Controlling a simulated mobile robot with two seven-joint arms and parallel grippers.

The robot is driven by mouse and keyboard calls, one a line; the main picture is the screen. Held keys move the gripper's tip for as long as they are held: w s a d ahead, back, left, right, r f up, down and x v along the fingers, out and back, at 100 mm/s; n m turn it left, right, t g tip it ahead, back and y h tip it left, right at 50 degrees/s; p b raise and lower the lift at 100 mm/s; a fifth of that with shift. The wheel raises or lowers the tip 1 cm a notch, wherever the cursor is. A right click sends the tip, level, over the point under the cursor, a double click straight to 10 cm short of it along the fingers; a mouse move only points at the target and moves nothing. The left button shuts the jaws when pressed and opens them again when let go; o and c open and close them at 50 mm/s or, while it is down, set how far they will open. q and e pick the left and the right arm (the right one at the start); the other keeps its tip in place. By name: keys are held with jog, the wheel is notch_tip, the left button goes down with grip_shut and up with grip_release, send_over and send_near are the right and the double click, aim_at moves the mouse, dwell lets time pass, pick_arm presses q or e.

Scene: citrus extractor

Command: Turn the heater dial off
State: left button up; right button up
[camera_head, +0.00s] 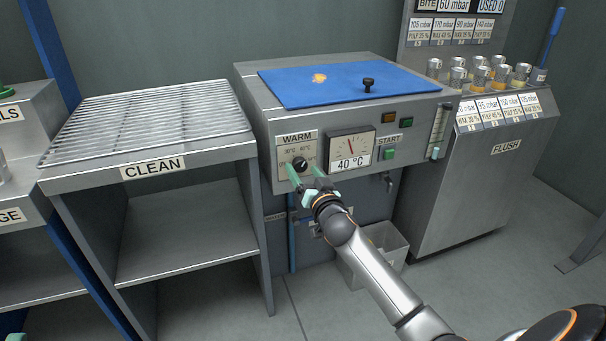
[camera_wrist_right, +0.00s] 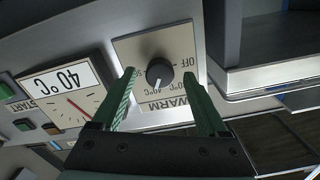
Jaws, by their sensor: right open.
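The heater dial (camera_head: 300,163) is a round black knob on the WARM plate (camera_head: 285,160) of the steel machine. In the right wrist view the dial (camera_wrist_right: 160,73) shows upside down, its white mark pointing at the 40°C label, away from OFF. My right gripper (camera_head: 305,172) is open in front of the plate. Its green fingers (camera_wrist_right: 158,74) lie on either side of the dial in the picture, with gaps. I cannot tell whether the tips reach around the knob. The temperature gauge (camera_head: 350,148) beside it reads 40 °C.
The START button (camera_head: 389,154) is right of the gauge. A blue mat (camera_head: 340,83) with a black knob covers the machine's top. The CLEAN rack (camera_head: 150,120) stands left. A grey bin (camera_head: 385,250) is below, behind my right arm. Several cups stand on the FLUSH unit (camera_head: 505,170).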

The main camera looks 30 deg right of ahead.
jog(key=shift+w+d, duration=0.1)
jog(key=shift+w, duration=0.35)
grip_shut()
dwell(0.4)
